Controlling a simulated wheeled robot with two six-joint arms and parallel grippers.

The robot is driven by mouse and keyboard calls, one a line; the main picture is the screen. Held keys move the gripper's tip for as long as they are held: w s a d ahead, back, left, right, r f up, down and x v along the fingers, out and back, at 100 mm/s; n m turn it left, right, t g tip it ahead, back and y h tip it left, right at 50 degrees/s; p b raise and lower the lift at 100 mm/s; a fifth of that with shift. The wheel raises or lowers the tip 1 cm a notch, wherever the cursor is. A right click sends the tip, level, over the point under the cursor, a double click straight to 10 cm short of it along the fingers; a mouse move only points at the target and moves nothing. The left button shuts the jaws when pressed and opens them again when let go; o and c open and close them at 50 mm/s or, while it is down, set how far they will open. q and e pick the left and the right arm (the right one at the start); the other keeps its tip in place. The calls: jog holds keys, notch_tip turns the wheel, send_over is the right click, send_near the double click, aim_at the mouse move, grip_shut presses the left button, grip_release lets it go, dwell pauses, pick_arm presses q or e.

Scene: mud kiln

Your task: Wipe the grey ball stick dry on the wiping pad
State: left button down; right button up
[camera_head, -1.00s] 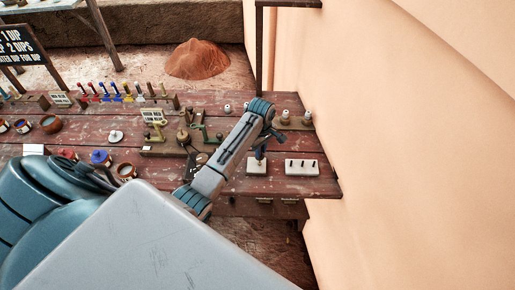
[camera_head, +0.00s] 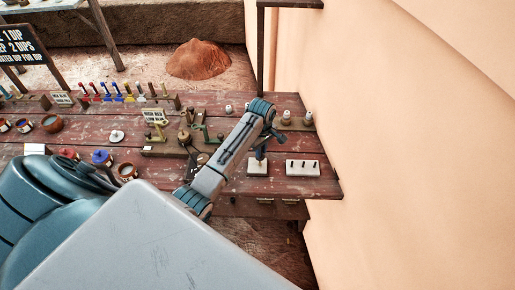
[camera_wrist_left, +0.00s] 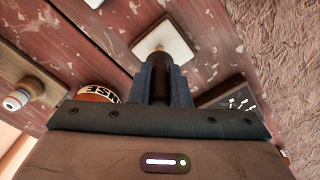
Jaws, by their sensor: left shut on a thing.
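My left gripper (camera_head: 262,152) reaches down at the right end of the dark red plank table. It is shut on the grey ball stick (camera_wrist_left: 159,62), whose dark upper part shows between the fingers in the left wrist view. The wiping pad (camera_head: 257,174) is a small pale square directly below; it also shows in the left wrist view (camera_wrist_left: 178,40). The stick's tan lower end meets the pad in the picture; I cannot tell whether it touches. The ball itself is not clearly seen. My right gripper is out of view.
A white block with several dark pegs (camera_head: 302,172) stands right of the pad, near the table's right edge. A peach wall (camera_head: 400,150) rises beyond that edge. A row of coloured sticks (camera_head: 115,97), bowls (camera_head: 52,124) and a green-and-brass device (camera_head: 190,135) stand leftward.

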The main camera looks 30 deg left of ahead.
pick_arm(q)
jog(key=shift+s+a, duration=0.55)
jog(key=shift+a, duration=0.3)
jog(key=shift+w+d, duration=0.3)
jog(key=shift+d, duration=0.2)
jog(key=shift+w+d, duration=0.3)
jog(key=shift+d, duration=0.2)
jog(key=shift+r, duration=3.5)
jog(key=shift+f, duration=0.1)
